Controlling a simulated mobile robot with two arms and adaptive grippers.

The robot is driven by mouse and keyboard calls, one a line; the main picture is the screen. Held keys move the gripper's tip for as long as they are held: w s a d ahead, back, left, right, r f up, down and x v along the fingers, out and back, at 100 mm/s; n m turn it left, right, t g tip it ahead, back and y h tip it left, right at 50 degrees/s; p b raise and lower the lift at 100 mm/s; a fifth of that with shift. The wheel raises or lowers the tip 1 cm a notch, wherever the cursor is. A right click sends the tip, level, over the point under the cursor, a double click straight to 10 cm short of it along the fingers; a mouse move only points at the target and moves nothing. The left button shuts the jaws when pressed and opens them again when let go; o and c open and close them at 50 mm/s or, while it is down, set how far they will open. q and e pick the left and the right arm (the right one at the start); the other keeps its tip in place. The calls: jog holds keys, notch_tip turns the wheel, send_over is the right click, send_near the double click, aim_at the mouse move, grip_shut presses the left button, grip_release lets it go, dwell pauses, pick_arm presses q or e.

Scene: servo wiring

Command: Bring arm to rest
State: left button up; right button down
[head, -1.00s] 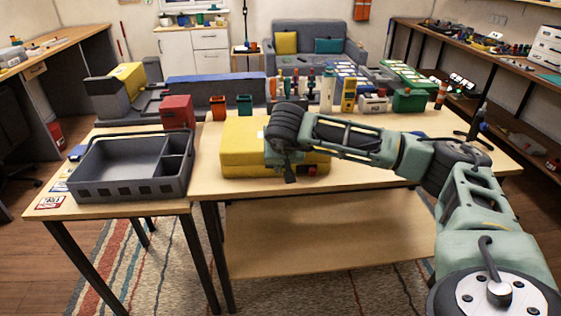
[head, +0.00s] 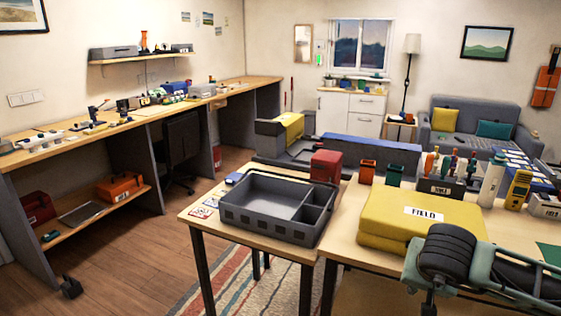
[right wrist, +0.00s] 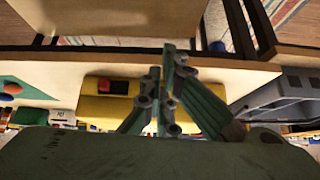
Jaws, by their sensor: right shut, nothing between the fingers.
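My right arm comes into the head view at the lower right, over the near edge of the table. My right gripper (right wrist: 167,62) is shut and empty in the right wrist view, its fingertips together in front of the yellow case (right wrist: 108,108). In the head view the gripper is mostly cut off by the bottom edge, below the dark wrist. The yellow case (head: 408,222), labelled FIELD, lies on the table just beyond my wrist. My left gripper is not in view.
A grey divided tray (head: 262,225) stands on the left table, with a red box (head: 326,166) behind it. Orange and green cups, a tool holder (head: 440,188) and a yellow meter (head: 517,190) line the table's back. Open wooden floor (head: 130,262) lies at left.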

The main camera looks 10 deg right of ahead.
jog(key=w+a+f+m+y+p, duration=0.1)
jog(key=w+a+f+m+y, duration=0.2)
jog(key=a+f+m+y, duration=0.75)
jog(key=w+a+f+m+y, duration=0.2)
jog(key=a+f+m+y, duration=0.45)
jog(key=a+m, duration=0.8)
jog(key=s+d+f+m+t+h, duration=0.1)
jog(key=d+f+m+t+h, duration=0.25)
jog(key=f+m, duration=0.5)
jog(key=s+d+f+m+t+h, duration=0.1)
jog(key=d+f+m+t+h, duration=0.15)
jog(key=d+f+m, duration=0.45)
jog(key=s+d+f+m+g+h, duration=0.3)
jog(key=s+f+m+h, duration=0.2)
jog(key=s+f+m, duration=0.85)
jog(key=s+f+m+g, duration=0.2)
jog(key=s+f, duration=0.3)
jog(key=s, duration=0.6)
jog(key=s+a+f+m+g+h, duration=0.1)
jog(key=s+f+m+g, duration=0.2)
jog(key=s, duration=0.8)
jog(key=s+f+m+g+h+p, duration=0.1)
jog(key=s+f+m+g, duration=0.2)
jog(key=s+f, duration=0.4)
jog(key=s, duration=0.4)
jog(key=shift+s+a, duration=0.15)
jog(key=shift+a, duration=0.25)
